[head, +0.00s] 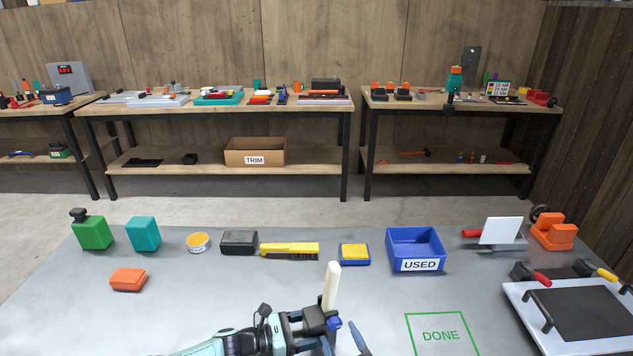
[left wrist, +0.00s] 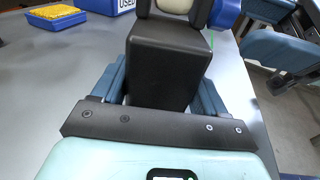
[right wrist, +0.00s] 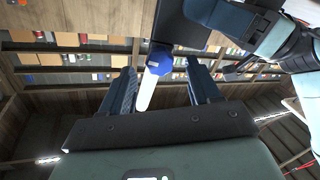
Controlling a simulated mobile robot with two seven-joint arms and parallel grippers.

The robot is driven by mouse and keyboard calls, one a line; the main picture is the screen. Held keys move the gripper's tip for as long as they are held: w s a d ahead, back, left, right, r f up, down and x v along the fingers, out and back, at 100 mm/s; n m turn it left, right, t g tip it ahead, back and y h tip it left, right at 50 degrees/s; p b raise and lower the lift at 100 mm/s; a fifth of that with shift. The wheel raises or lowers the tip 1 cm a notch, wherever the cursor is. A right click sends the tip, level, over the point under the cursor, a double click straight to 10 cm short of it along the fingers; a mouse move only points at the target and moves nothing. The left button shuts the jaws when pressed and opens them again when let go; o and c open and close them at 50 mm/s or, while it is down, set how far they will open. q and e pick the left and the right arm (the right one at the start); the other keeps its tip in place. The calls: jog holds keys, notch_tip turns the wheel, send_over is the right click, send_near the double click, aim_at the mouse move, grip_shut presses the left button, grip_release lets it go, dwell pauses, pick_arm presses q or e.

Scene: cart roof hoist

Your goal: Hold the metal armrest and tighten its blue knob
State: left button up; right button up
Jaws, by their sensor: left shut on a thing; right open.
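My left gripper (head: 296,328) is shut on the armrest, whose dark block (head: 315,317) is held above the front of the table. The block fills the space between the fingers in the left wrist view (left wrist: 168,70). A cream bar (head: 331,286) stands up from the block. The blue knob (head: 334,324) is on the block's right side. My right gripper (right wrist: 160,66) is open, and the knob (right wrist: 159,60) shows between its fingers in the right wrist view, with the cream bar (right wrist: 147,93) behind. I cannot tell how far the fingertips are from the knob.
A green DONE square (head: 440,335) is marked on the table to the right. A blue USED bin (head: 417,262), a yellow-topped blue box (head: 354,254) and a yellow brush (head: 289,250) stand behind. A white tray with a black pad (head: 585,315) is at far right.

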jog(key=shift+x, duration=1.15)
jog(key=c, duration=1)
jog(key=shift+o, duration=0.2)
jog(key=shift+m, duration=1.2)
jog(key=shift+m, duration=1.1)
